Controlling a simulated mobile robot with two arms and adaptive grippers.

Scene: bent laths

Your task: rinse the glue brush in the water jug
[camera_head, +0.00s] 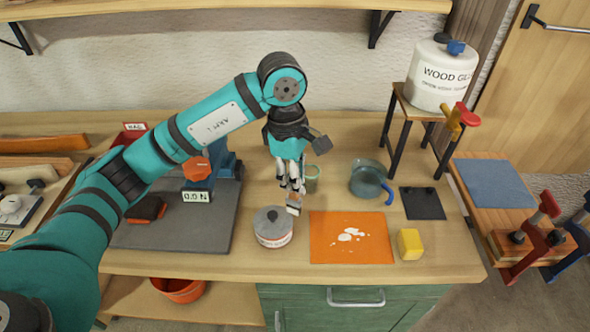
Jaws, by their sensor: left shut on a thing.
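The water jug (366,181) is a bluish see-through vessel with a blue handle on its right side. It stands upright on the bench, right of centre. My left gripper (292,187) points down over the middle of the bench, left of the jug and apart from it. It is shut on the glue brush (295,206), of which only a short tan and grey lower part shows below the fingers. The fingers hide the rest. The brush end is just above and right of a round tin with a grey lid (273,227). My right gripper is not in view.
A green cup (312,182) stands close behind my left gripper. An orange mat with white splashes (375,250), a yellow block (410,244) and a dark square pad (422,208) lie to the right. A stool with a wood glue container (440,78) stands behind.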

